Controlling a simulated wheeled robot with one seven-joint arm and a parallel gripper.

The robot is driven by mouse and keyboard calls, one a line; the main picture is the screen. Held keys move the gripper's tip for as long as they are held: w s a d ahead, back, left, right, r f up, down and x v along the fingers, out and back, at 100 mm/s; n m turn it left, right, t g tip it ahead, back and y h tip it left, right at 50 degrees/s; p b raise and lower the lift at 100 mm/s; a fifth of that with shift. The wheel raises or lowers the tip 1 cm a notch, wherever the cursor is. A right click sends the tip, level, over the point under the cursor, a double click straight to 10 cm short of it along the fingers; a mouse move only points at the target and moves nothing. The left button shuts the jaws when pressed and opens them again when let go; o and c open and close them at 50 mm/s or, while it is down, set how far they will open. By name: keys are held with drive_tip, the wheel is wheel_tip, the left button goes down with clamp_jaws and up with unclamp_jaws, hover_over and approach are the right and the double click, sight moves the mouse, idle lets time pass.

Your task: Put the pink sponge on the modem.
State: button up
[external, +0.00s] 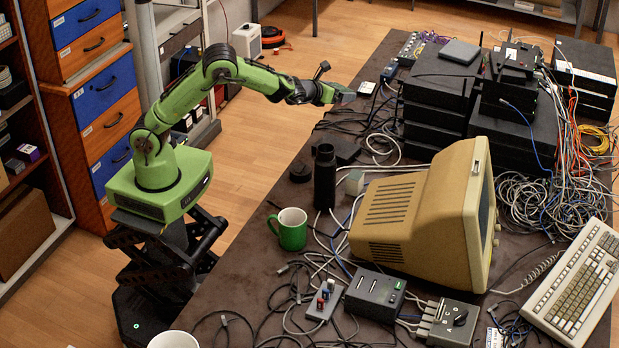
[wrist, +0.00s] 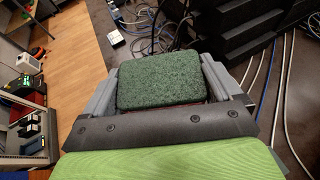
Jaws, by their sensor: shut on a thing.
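My gripper (external: 343,95) is held out over the far left part of the table, high above it. In the wrist view its two grey fingers are shut on a sponge (wrist: 155,80). The face towards the wrist camera is dark green and rough, with a thin reddish strip at its near edge; the rest is hidden. A black box with upright antennas (external: 513,62) sits on the black stack at the back right, and a flat grey box (external: 460,51) lies on the stack beside it. I cannot tell which device is the modem.
A black cylinder (external: 325,177), a green mug (external: 291,229) and a beige monitor (external: 425,215) stand on the table. Black device stacks (external: 436,105) and tangled cables fill the back right. A keyboard (external: 578,285) lies at the right.

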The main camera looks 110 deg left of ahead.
sight(336, 146)
wheel_tip(336, 146, down, 18)
drive_tip(key=b, duration=0.3)
drive_tip(key=shift+b, duration=0.3)
drive_tip(key=o, duration=0.5)
drive_tip(key=shift+f, duration=0.1)
drive_tip(key=shift+o, duration=0.9)
drive_tip(key=shift+d+r, duration=0.1)
drive_tip(key=shift+r, duration=0.2)
drive_tip(key=p+v, duration=0.2)
drive_tip(key=v, duration=0.9)
drive_tip(key=shift+d+r, duration=0.2)
drive_tip(key=shift+d, duration=0.1)
drive_tip(key=shift+s, duration=0.1)
